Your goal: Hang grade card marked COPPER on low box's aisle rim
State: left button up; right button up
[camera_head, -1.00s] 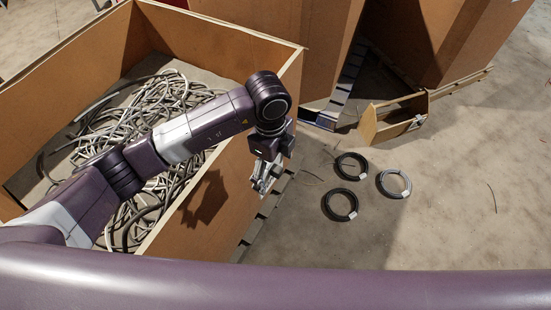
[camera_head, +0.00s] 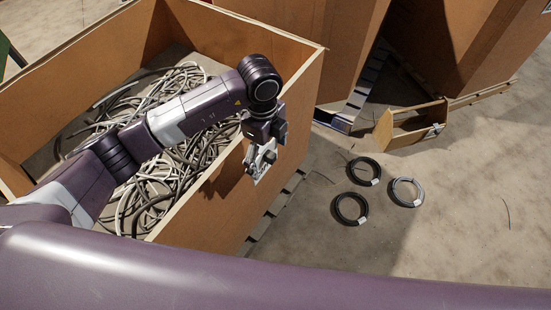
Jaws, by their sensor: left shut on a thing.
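The low box (camera_head: 302,98) is an open brown-walled box at the left, holding a tangle of grey and black cable. My left gripper (camera_head: 261,164) is at its right-hand rim, pointing down, partway along that side. It is shut on a small pale piece, apparently the grade card (camera_head: 262,172). The card's marking is too small to read. I cannot tell whether the card touches the rim or is just outside it. My right gripper is not in view.
Several cable coils lie on the floor right of the box: two black coils (camera_head: 350,209) (camera_head: 364,171) and a grey one (camera_head: 406,191). A small wooden tray (camera_head: 408,127) and tall brown boxes (camera_head: 440,45) stand behind. The floor at right is mostly clear.

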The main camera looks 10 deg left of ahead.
pick_arm(q)
jog(key=shift+w+a+b, duration=0.1)
jog(key=shift+w+a, duration=0.2)
jog(key=shift+a, duration=0.35)
jog(key=shift+w+a+b, duration=0.1)
jog(key=shift+w+a, duration=0.25)
jog(key=shift+a, duration=0.25)
jog(key=shift+w+a+b, duration=0.1)
jog(key=shift+w+a, duration=0.2)
jog(key=shift+a, duration=0.35)
jog(key=shift+w+a+b, duration=0.2)
jog(key=shift+w+a, duration=0.15)
jog(key=shift+a, duration=0.4)
jog(key=shift+w+a+b, duration=0.15)
jog(key=shift+w+a, duration=0.2)
jog(key=shift+a, duration=0.35)
jog(key=shift+a+f+b, duration=0.15)
jog(key=shift+f+b, duration=0.15)
jog(key=shift+f, duration=0.05)
jog(key=shift+f+b, duration=0.7)
jog(key=shift+f, duration=0.35)
jog(key=o, duration=1.1)
jog(key=shift+o, duration=0.2)
jog(key=shift+r, duration=0.1)
